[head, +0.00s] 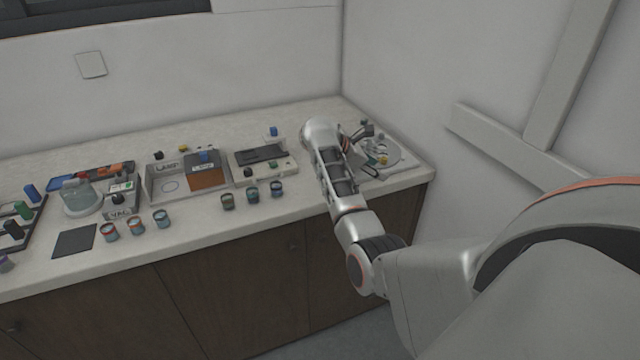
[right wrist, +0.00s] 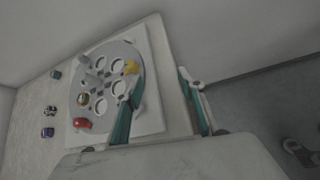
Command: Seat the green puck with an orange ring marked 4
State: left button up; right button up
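A round grey plate (right wrist: 136,68) with several white-rimmed round holes lies on a pale square base in the right wrist view. It also shows in the head view (head: 402,160), partly behind my right arm. My left gripper is not in view.
Small cup-like pieces stand along the counter's front, some with orange rims (head: 110,232), others darker (head: 252,194). A yellow piece (right wrist: 131,67) and a red piece (right wrist: 83,123) are on the plate. A wall borders the right.

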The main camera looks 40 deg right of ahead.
jog(key=s+d+r+n+h, duration=0.1)
jog(key=h, duration=0.1)
jog(key=s+d+r+n+h, duration=0.1)
jog(key=d+n+h, duration=0.1)
jog(key=shift+r, duration=0.2)
jog(key=a+r+n+t+h, duration=0.4)
jog(key=r+n+t+h, duration=0.25)
jog(key=n, duration=0.45)
jog(key=w+a+f+n+t+y, duration=0.1)
jog(key=a+f+n+t+y, duration=0.2)
jog(key=a+n+t+y, duration=0.2)
jog(key=w+a+f+n+t+y, duration=0.1)
jog(key=a+f+n+t+y, duration=0.2)
jog(key=a+n+t+y, duration=0.3)
jog(key=a+n+t, duration=0.5)
jog(key=a+n, duration=0.3)
jog(key=n, duration=0.5)
jog(key=shift+w+n+b, duration=0.3)
jog(key=shift+n, duration=0.1)
jog(key=shift+d+y, duration=0.1)
jog(key=shift+y, duration=0.15)
